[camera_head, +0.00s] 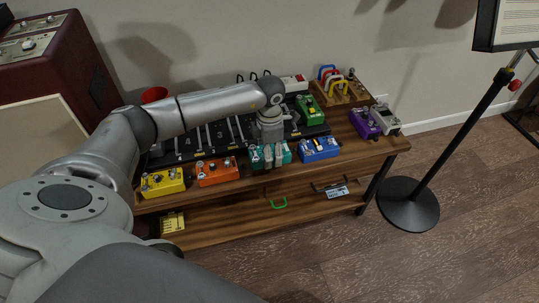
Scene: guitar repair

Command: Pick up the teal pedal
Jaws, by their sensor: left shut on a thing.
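The teal pedal (284,158) is at the front edge of the wooden table (372,153), between the orange and blue pedals. My left arm reaches in from the left, and my left gripper (270,158) points down over the teal pedal. Its fingers are shut on the pedal and cover part of its front and top. I cannot tell whether the pedal is clear of the tabletop. My right gripper is not in view.
A yellow pedal (162,183) and orange pedal (217,172) stand left, and a blue pedal (320,148) close right. Behind are a black pedalboard (187,146) and a green pedal (310,110). Purple pedal (364,123) is right. A stand (410,203) is on the floor.

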